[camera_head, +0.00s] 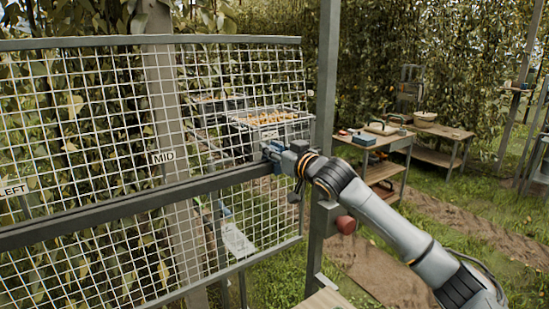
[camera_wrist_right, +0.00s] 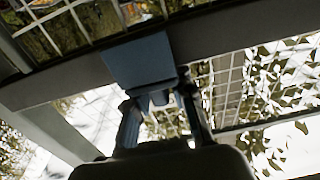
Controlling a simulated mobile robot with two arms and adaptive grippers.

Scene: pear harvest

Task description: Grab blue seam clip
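The blue seam clip (camera_wrist_right: 138,60) sits on the dark bar of the mesh panel in the right wrist view. In the head view a small blue part of it (camera_head: 277,168) shows at the bar's right part, mostly hidden by my right gripper. My right gripper (camera_head: 272,152) is right at the bar there. In the wrist view its two fingers (camera_wrist_right: 158,98) stand apart, with the clip's lower end at or between their tips. I cannot see clear contact on both sides. My left gripper is not in view.
The wire mesh panel (camera_head: 90,130) with its horizontal bar (camera_head: 120,207) fills the left. A grey post (camera_head: 326,85) stands close right of my gripper. A crate of pears (camera_head: 268,117) is behind the mesh. Wooden tables (camera_head: 440,131) stand at the back right.

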